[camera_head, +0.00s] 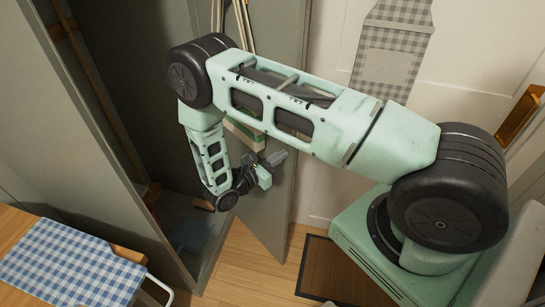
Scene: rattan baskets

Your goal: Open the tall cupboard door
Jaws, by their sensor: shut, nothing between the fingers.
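The tall cupboard (75,150) is grey-green and stands at the left. Its door (270,215) stands swung open, as a tall panel right of the dark opening, with its lower corner over the wooden floor. My gripper (279,157) is shut and empty, in front of the door panel at about its mid-height in the picture. I cannot tell whether it touches the door. My arm crosses in front of the door and hides much of its upper part and part of the cupboard's inside. No door handle shows.
A table with a blue checked cloth (72,265) stands at the lower left, near the cupboard. A checked apron (392,45) hangs on the white wall or door behind. A dark mat (340,272) lies on the floor beside my base. Some bare floor shows below the door.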

